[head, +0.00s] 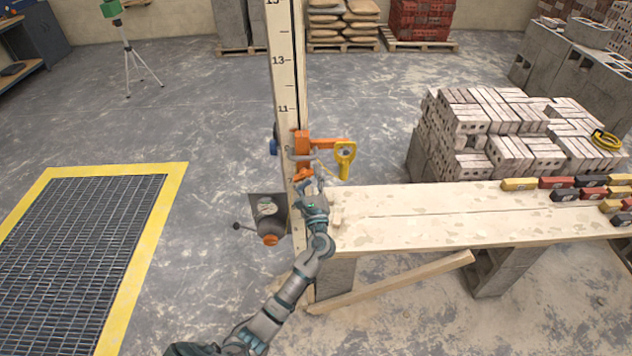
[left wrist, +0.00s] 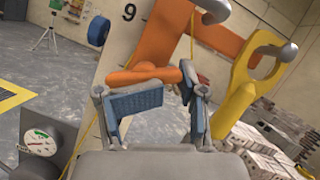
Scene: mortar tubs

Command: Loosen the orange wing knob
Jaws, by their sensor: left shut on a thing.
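The orange wing knob (left wrist: 145,75) shows in the left wrist view, low on an orange clamp bracket (head: 301,146) fixed to a tall numbered wooden post (head: 284,75). My left gripper (head: 316,187) is at the post, just below the bracket. In the left wrist view its two blue-padded fingers (left wrist: 165,95) are shut on the wing knob, one finger on each side. The fingers hide part of the knob, and its turn angle is hard to judge. A yellow loop handle (head: 344,160) hangs from the bracket's right arm. My right gripper is not in view.
A plank bench (head: 420,205) with coloured blocks stands right of the post. A box with a dial (left wrist: 40,138) and a lever sits low at the post's left. A blue round knob (left wrist: 98,31) juts from the post. A yellow-edged floor grate (head: 165,205) lies left.

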